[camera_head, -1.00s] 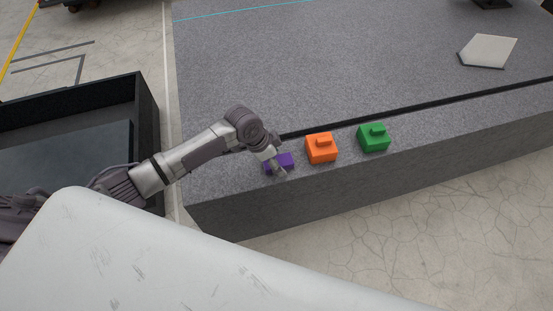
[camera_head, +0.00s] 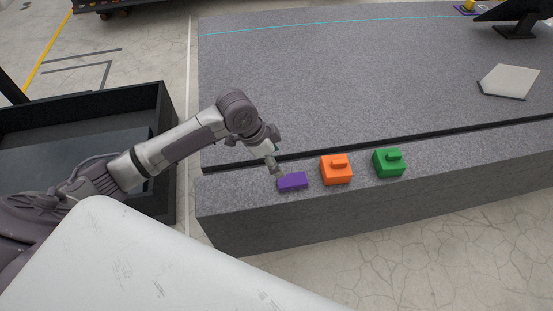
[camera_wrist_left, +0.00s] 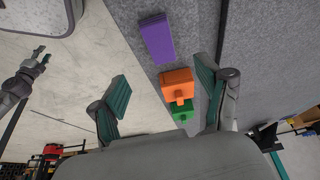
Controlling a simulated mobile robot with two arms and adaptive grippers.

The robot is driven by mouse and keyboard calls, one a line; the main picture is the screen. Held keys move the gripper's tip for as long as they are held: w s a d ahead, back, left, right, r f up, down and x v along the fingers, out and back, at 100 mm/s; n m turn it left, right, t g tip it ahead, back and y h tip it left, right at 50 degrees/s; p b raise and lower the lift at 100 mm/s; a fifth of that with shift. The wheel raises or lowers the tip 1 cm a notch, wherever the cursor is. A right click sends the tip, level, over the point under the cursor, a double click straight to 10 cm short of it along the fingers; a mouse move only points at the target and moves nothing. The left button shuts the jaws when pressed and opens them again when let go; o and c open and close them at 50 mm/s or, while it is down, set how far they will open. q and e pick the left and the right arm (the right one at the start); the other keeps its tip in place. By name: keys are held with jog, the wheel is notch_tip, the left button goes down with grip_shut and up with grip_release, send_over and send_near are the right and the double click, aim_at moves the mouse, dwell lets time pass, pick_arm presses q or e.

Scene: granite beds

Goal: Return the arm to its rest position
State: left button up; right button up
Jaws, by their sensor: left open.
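My left gripper (camera_head: 276,168) is open and empty, just above and behind the purple block (camera_head: 292,181) in the head view. The purple block lies flat on the front strip of the granite bed (camera_head: 330,75). In the left wrist view the two green-padded fingers (camera_wrist_left: 163,92) stand wide apart. The purple block (camera_wrist_left: 157,38) shows beyond them, apart from both. My right gripper (camera_wrist_left: 38,60) shows small at the left of the wrist view; its jaw state is unclear.
An orange block (camera_head: 336,172) and a green block (camera_head: 388,163) stand in a row right of the purple one. A dark open bin (camera_head: 168,150) is at the left, near my arm. A pale plate (camera_head: 509,82) lies on the bed. Floor is clear in front.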

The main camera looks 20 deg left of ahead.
dwell(0.4)
pick_arm(q)
jog(key=s+d+f+n+t, duration=0.1)
jog(key=s+d+f, duration=0.15)
jog(key=s, duration=0.25)
jog(key=s+d+f+n, duration=0.1)
jog(key=s+d+n, duration=0.1)
jog(key=s+d, duration=0.3)
jog(key=s+a+n+y, duration=0.3)
jog(key=s+a+n, duration=0.3)
jog(key=s+a, duration=0.5)
jog(key=s+d+f+g, duration=0.1)
jog(key=s+f, duration=0.1)
jog(key=f, duration=1.1)
jog(key=s+d+f, duration=0.1)
jog(key=f, duration=1.1)
jog(key=s+a+f+g, duration=0.1)
jog(key=s+a+f, duration=0.1)
jog(key=s+f, duration=1.4)
jog(key=shift+s+a+y, duration=0.25)
jog(key=shift+a+y, duration=0.05)
jog(key=shift+a, duration=0.1)
